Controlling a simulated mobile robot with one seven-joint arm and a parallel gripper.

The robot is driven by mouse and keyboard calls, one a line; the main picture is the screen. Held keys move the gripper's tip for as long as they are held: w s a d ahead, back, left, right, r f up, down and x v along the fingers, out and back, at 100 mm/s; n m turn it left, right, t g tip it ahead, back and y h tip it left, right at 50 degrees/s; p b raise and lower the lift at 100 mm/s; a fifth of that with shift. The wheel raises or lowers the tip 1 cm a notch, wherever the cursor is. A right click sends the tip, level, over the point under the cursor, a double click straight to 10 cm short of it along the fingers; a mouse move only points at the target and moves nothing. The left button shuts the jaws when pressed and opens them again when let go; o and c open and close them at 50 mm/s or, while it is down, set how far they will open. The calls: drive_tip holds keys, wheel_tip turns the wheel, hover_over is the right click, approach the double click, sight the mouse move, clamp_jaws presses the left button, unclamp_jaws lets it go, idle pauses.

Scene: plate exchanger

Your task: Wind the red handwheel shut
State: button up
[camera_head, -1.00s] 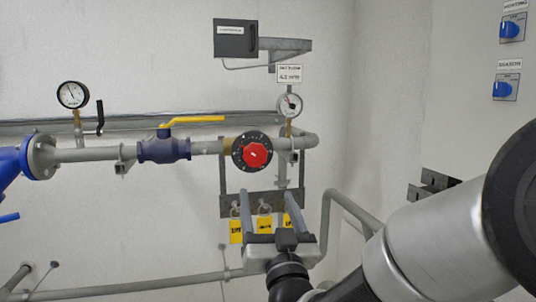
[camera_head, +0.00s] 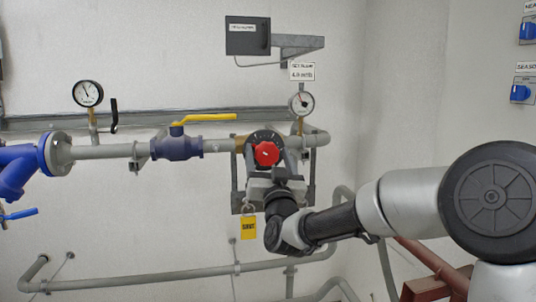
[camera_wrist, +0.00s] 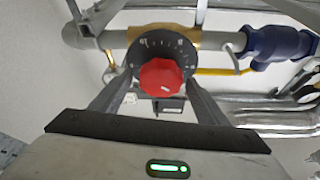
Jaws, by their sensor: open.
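The red handwheel (camera_head: 266,153) sits on a black scaled dial on the grey pipe, to the right of the blue valve body. In the wrist view the handwheel (camera_wrist: 160,79) is in the middle with a white mark on its face, in front of the black dial (camera_wrist: 163,50). My gripper (camera_head: 268,170) is just below the wheel in the head view. In the wrist view its two fingers stand open, one on each side of the handwheel, with visible gaps to it. Whether the fingertips reach the wheel's depth is hard to tell.
A yellow lever (camera_head: 205,117) tops the blue valve (camera_head: 177,145) left of the wheel. A gauge (camera_head: 301,103) stands above right, another gauge (camera_head: 88,93) at left. A yellow tag (camera_head: 248,227) hangs below. A lower pipe (camera_head: 150,279) crosses underneath.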

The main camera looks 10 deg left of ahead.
drive_tip(key=c, duration=1)
drive_tip(key=shift+c, duration=0.2)
